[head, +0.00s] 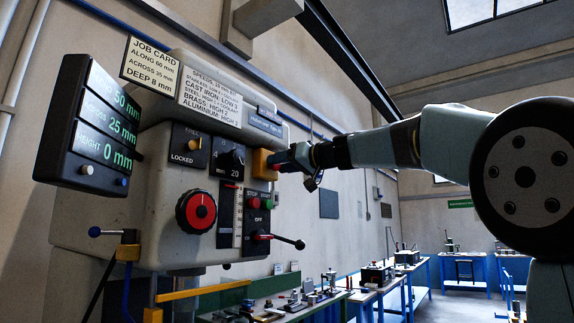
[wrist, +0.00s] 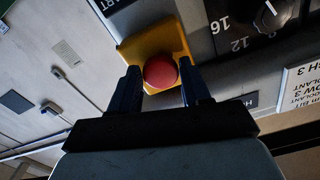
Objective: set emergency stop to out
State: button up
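The emergency stop is a red round button (wrist: 161,72) on a yellow box (wrist: 139,47), seen close up in the wrist view. In the head view the yellow box (head: 262,165) is on the right side of the grey machine head. My gripper (head: 284,160) is at the button's front, reaching in from the right. In the wrist view the two dark blue fingers of my gripper (wrist: 160,82) stand on either side of the red button, very near its edges. I cannot tell whether they touch it. The button's stem is hidden, so whether it is in or out does not show.
A display (head: 90,125) is at the left.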

grip_shut()
jog(key=shift+v, duration=0.85)
jog(key=shift+o, duration=2.3)
grip_release()
jog(key=shift+d, duration=0.1)
jog(key=shift+s, duration=0.1)
jog(key=v, duration=1.3)
jog(key=shift+s+d, duration=0.2)
jog(key=shift+d, duration=0.05)
jog(key=shift+f, duration=0.15)
